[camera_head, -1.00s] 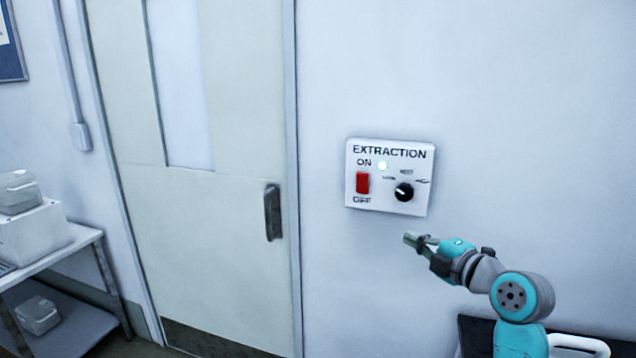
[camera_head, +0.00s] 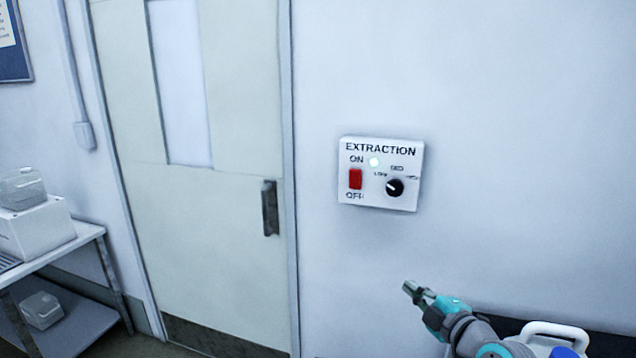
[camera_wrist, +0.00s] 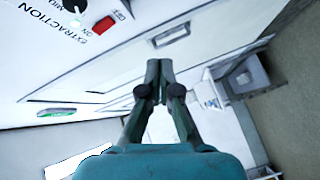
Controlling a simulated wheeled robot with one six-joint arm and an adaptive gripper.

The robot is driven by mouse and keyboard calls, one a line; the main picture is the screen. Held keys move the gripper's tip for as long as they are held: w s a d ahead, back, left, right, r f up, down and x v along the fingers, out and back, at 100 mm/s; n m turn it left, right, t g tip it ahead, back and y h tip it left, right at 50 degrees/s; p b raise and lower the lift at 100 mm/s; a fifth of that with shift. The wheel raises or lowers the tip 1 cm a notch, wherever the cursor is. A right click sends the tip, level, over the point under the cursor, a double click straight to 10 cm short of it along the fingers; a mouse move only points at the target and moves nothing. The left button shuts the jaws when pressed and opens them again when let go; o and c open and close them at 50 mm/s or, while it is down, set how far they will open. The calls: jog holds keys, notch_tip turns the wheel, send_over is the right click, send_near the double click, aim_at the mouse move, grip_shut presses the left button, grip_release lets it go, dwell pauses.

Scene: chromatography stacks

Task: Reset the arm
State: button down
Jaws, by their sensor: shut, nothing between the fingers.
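My gripper (camera_head: 409,288) is below and slightly right of the extraction control box, in front of the white wall, apart from both. In the wrist view my gripper (camera_wrist: 159,66) has its fingertips together with nothing between them. The white EXTRACTION box (camera_head: 411,160) is on the wall right of the door. It has a red ON/OFF switch (camera_head: 355,179), a lit pale-green light (camera_head: 375,162) and a black knob (camera_head: 395,187). The box (camera_wrist: 50,20) also shows at the upper left of the wrist view.
A closed pale door (camera_head: 232,245) with a dark handle (camera_head: 270,208) stands left of the box. A metal shelf trolley (camera_head: 62,251) with boxes is at far left. A white-handled item (camera_head: 555,328) on a dark surface is at lower right. The wall around the box is clear.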

jog(key=s+f+m+h, duration=0.4)
jog(key=s+f+m, duration=0.5)
jog(key=s+f, duration=0.95)
jog(key=s+a+f+m+h, duration=0.1)
jog(key=s+f+m, duration=0.15)
jog(key=s, duration=0.55)
jog(key=s+f+m+h, duration=0.1)
jog(key=s+f+m, duration=0.1)
jog(key=s+f, duration=0.35)
jog(key=s+r+m, duration=0.2)
jog(key=s+r, duration=0.2)
jog(key=s, duration=0.7)
jog(key=s+a+r+m, duration=0.1)
jog(key=s+r+m, duration=0.1)
jog(key=s, duration=0.9)
jog(key=shift+s+r+g, duration=0.2)
jog(key=shift+r+g, duration=0.2)
jog(key=shift+r, duration=0.5)
jog(key=shift+m, duration=0.25)
